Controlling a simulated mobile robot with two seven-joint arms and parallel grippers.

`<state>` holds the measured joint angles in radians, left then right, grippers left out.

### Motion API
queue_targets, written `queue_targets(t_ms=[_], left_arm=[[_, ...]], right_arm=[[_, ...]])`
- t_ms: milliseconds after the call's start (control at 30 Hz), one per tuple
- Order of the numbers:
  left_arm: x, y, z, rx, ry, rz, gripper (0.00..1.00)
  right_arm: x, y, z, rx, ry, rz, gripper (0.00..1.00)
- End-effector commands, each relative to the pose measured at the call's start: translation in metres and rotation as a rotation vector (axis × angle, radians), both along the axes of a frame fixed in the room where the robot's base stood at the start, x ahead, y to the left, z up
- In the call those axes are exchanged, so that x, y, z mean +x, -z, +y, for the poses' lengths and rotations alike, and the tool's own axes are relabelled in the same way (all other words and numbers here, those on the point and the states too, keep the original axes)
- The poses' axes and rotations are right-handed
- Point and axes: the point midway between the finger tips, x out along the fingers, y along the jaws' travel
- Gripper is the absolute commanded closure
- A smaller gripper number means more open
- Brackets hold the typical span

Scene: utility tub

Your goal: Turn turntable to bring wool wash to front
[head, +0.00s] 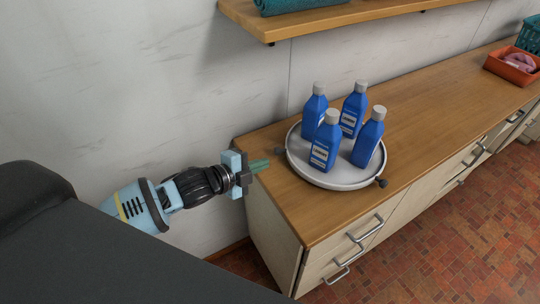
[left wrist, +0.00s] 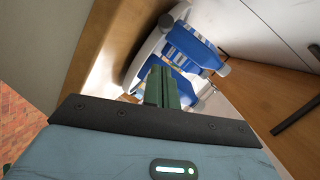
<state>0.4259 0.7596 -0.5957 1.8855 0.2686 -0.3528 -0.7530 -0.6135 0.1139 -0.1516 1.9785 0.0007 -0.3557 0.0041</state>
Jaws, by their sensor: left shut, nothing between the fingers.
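A round pale grey turntable (head: 337,181) sits on the wooden counter in the head view, with dark knobs on its rim, one at the left (head: 280,151) and one at the front right (head: 382,183). Several blue bottles with grey caps stand on it, such as the front one (head: 325,145); I cannot tell which is the wool wash. My left gripper (head: 268,163) is shut and empty just left of the turntable, near the left knob. In the left wrist view its green fingers (left wrist: 161,88) point towards the turntable rim (left wrist: 143,62) and bottles (left wrist: 190,45). My right gripper is out of view.
A wooden shelf (head: 330,18) with a folded teal cloth hangs above the counter. A red-orange tub (head: 510,68) and a teal basket (head: 530,36) stand at the far right. The counter (head: 420,105) is clear between them and the turntable. Drawer handles stick out in front.

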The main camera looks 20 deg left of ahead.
Motion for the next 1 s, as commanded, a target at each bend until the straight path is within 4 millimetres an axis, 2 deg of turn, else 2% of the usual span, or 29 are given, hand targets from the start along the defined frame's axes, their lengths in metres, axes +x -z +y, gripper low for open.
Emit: queue_targets(t_ms=[200,400,600,1000], left_arm=[[0.035,0.013,-0.019,-0.002,0.000,0.001,1.00],[0.055,0.026,-0.007,0.002,0.000,0.001,1.00],[0.063,0.030,-0.004,0.001,0.000,0.000,1.00],[0.064,0.030,-0.003,0.001,0.000,0.000,1.00]], right_arm=[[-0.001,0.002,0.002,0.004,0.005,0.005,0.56],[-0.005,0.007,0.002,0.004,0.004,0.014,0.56],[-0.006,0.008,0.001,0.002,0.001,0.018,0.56],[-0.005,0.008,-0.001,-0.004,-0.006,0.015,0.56]])
